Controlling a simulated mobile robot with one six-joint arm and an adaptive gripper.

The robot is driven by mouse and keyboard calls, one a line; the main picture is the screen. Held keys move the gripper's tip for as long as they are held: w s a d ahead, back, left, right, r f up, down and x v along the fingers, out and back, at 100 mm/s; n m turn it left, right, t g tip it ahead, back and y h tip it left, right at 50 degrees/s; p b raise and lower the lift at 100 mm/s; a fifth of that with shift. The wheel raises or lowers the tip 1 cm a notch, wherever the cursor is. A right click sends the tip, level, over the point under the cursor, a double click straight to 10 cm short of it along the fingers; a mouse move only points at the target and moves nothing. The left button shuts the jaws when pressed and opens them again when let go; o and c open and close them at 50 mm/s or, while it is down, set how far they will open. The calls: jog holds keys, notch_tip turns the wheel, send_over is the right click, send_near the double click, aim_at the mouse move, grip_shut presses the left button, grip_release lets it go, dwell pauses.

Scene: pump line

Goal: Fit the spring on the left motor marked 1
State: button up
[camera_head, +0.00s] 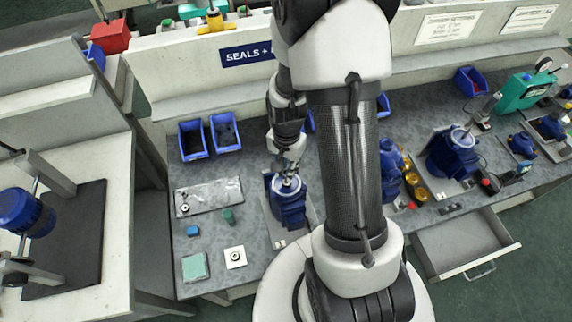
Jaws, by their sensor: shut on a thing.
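The left motor (291,207) is a blue pump motor on a pale base plate, on the grey bench at the picture's middle. Its shaft end faces up, with a pale metal round part at the top. No number on it can be read from here. My gripper (287,172) points down right over that top end. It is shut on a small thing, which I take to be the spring. The fingers and the spring are too small to make out clearly, and I cannot tell whether the spring touches the shaft.
A metal tray (212,196) with small rings, a green block (229,216), a blue block (193,231) and a white plate (235,257) lie left of the motor. Blue bins (226,133) stand behind. Another motor (455,155) stands right. An open drawer (464,250) juts out front right.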

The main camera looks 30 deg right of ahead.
jog(key=shift+f+b, duration=1.4)
jog(key=shift+f, duration=0.7)
jog(key=o, duration=0.8)
jog(key=shift+f, duration=0.1)
jog(key=shift+o, duration=0.3)
jog(key=o, duration=0.5)
jog(key=shift+o, duration=0.3)
jog(key=o, duration=0.5)
